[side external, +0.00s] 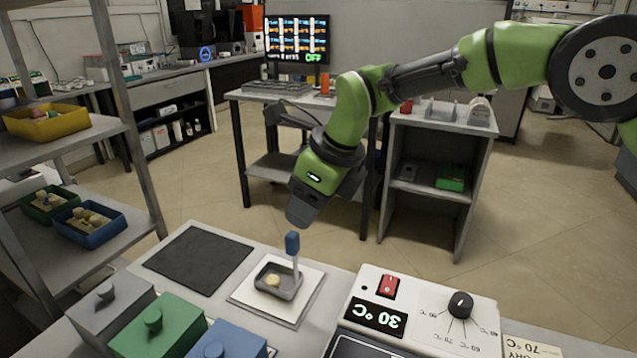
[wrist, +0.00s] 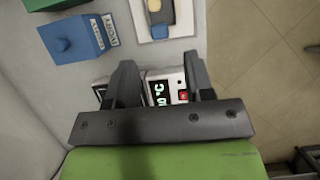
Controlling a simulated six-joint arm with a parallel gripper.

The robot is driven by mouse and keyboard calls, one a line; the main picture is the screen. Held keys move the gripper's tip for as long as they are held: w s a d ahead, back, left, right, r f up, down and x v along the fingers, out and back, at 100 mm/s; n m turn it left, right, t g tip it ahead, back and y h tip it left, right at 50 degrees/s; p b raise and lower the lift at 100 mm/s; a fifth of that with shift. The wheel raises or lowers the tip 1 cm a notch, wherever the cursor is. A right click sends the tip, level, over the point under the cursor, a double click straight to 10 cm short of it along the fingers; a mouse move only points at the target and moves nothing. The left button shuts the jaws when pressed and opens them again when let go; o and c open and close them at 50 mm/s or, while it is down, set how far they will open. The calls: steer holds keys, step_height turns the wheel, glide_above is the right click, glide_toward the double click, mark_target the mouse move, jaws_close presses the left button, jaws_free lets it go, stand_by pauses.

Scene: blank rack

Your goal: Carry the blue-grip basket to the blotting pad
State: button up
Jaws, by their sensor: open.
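The blue-grip basket (side external: 283,291) is a small grey tray with an upright post topped by a blue grip (side external: 292,243). It holds a pale yellow piece. It stands on a white square pad (side external: 309,308); a dark grey square pad (side external: 198,260) lies to its left. I cannot tell by name which is the blotting pad. My gripper (side external: 301,216) is open and empty above the basket, apart from the grip. In the wrist view, the blue grip (wrist: 159,32) is beyond the spread fingers of my gripper (wrist: 161,85), at the top edge, with the basket partly cut off.
A heater unit (side external: 430,300) with a display reading 30 °C and a red switch is right of the white pad. Grey, green (side external: 158,330) and blue (side external: 228,342) lidded boxes line the front left. Shelves with bins (side external: 90,222) stand at left.

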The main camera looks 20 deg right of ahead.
steer(key=s+d+r+n+t, duration=0.2)
steer(key=s+d+r+n, duration=0.95)
steer(key=d+r, duration=0.35)
steer(key=s+d+n+t, duration=0.1)
steer(key=s+d+n, duration=0.1)
steer(key=s+n, duration=0.3)
steer(key=s+d+f+n+t+h, duration=0.1)
steer(key=s+d+n, duration=0.2)
steer(key=s+n, duration=0.3)
steer(key=s, duration=0.5)
steer(key=shift+d+f, duration=0.3)
steer(key=shift+d, duration=0.05)
steer(key=shift+n, duration=0.25)
